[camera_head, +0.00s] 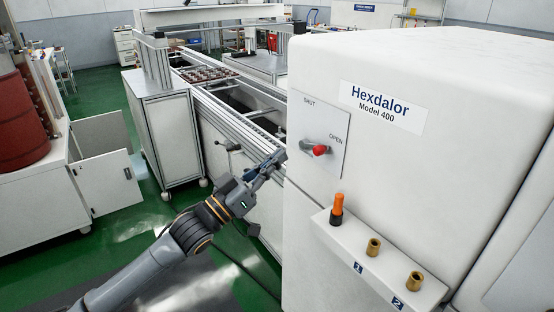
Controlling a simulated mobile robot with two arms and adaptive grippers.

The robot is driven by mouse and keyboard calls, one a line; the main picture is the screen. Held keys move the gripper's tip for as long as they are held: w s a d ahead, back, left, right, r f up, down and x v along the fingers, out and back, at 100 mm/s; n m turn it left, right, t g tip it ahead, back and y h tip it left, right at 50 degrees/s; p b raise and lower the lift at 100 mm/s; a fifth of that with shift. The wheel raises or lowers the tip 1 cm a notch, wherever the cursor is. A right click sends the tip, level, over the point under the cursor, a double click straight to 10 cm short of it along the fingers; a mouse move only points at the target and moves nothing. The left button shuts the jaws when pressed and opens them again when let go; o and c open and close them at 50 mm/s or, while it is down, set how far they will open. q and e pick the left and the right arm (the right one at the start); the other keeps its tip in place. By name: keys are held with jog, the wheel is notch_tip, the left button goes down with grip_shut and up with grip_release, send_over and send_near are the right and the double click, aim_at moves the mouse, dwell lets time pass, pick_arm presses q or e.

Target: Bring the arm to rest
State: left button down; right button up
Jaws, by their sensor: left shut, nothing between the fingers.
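My left arm comes in from the lower left. My left gripper (276,160) is shut and empty, just left of the white Hexdalor machine (450,165), close to its left edge. The knob is to the right of the gripper, and the two are apart. My right gripper is not in view.
A ledge (345,250) on the machine holds an orange-topped plug (337,209) and two brass sockets (374,247), marked 1 and 2. A conveyor (235,120) runs behind the gripper. A white cabinet (165,130) and a red drum (18,125) stand left.

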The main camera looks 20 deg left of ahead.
pick_arm(q)
jog(key=w+a+f+n+g+y, duration=0.1)
jog(key=a+f+y, duration=0.15)
jog(key=f, duration=0.55)
jog(key=w+a+f+n+y, duration=0.2)
jog(key=f+y, duration=0.1)
jog(key=f, duration=0.6)
jog(key=w+a+f+n+g+y, duration=0.1)
jog(key=a+f+y, duration=0.15)
jog(key=f, duration=0.55)
jog(key=s+a+f+g+y, duration=0.2)
jog(key=s+f, duration=0.3)
jog(key=f, duration=0.7)
jog(key=s+a+f+g+y, duration=0.1)
jog(key=s+a+f+g, duration=0.2)
jog(key=f, duration=0.9)
jog(key=s+d+f+g+y, duration=0.15)
jog(key=s+f+g, duration=0.35)
jog(key=s+f, duration=1.35)
jog(key=s+d+f+g, duration=0.1)
jog(key=s+f+g, duration=0.1)
jog(key=s, duration=0.7)
jog(key=s+d+f+g, duration=0.2)
jog(key=s+f, duration=0.2)
jog(key=s, duration=0.5)
jog(key=s+d+f+m+g, duration=0.1)
jog(key=s+d+f, duration=0.1)
jog(key=s, duration=0.8)
jog(key=shift+f+g, duration=0.4)
